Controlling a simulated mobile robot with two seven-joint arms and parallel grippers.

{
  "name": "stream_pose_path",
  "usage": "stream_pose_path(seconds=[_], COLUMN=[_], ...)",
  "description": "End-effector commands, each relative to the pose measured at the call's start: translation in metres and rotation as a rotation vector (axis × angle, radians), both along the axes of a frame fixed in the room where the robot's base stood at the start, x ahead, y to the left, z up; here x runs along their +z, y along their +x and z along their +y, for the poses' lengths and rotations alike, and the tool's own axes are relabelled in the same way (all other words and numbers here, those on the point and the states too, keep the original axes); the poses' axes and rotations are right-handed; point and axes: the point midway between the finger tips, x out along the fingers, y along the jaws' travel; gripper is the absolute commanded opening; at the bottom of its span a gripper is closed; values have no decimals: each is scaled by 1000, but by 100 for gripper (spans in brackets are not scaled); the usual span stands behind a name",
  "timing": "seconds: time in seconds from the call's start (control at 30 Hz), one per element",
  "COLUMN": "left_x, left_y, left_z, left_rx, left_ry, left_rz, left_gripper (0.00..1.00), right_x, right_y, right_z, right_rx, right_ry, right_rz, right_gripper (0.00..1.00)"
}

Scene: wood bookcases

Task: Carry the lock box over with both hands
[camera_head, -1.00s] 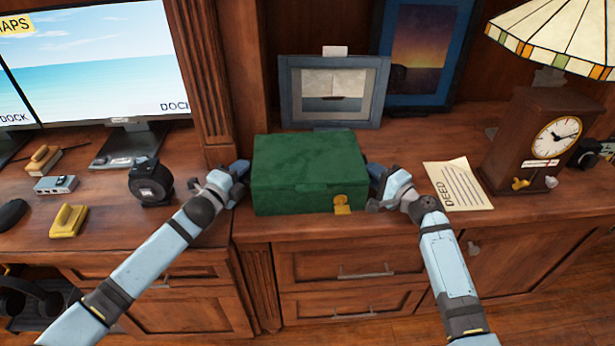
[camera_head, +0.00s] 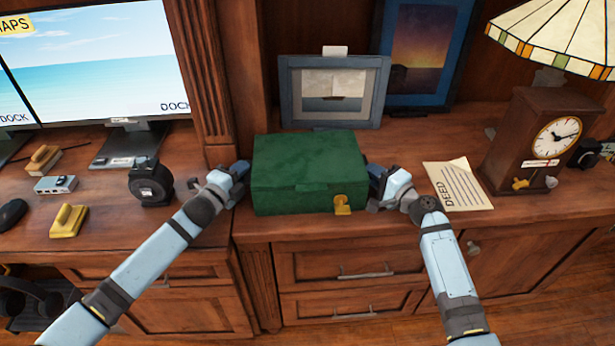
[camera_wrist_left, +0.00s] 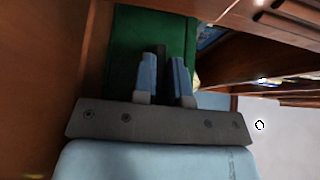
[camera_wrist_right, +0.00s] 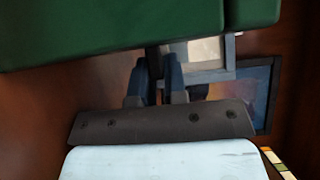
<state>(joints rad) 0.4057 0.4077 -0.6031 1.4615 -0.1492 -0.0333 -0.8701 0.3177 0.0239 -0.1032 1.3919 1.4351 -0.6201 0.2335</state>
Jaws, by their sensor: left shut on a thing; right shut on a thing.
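The green lock box (camera_head: 305,172) with a yellow clasp sits level at the front of the wooden counter, lid closed. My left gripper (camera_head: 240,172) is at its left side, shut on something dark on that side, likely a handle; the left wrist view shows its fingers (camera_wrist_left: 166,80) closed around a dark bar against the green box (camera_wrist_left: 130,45). My right gripper (camera_head: 374,176) is at its right side in the same way. In the right wrist view its fingers (camera_wrist_right: 154,78) close on a dark piece just below the green box (camera_wrist_right: 110,30). The fingertips are partly hidden in the head view.
A framed ship picture (camera_head: 333,92) stands behind the box. A deed paper (camera_head: 458,185) and a clock (camera_head: 540,140) with a lamp (camera_head: 560,35) are to the right.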

Motion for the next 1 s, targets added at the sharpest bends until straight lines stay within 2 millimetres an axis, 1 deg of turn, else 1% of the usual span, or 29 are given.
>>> stream_pose_path(seconds=[0.63, 0.87, 1.0], left_x=[-1, 6, 15], left_y=[0, 1, 1], left_z=[1, 1, 1], left_rx=[1, 0, 0], left_ry=[0, 0, 0], left_rz=[1, -3, -3], left_gripper=[0, 0, 0], right_x=[-1, 6, 14], right_y=[0, 0, 0], right_z=[-1, -1, -1], right_rx=[0, -1, -1], right_ry=[-1, 1, 1], right_rz=[1, -2, -2], right_gripper=[0, 0, 0])
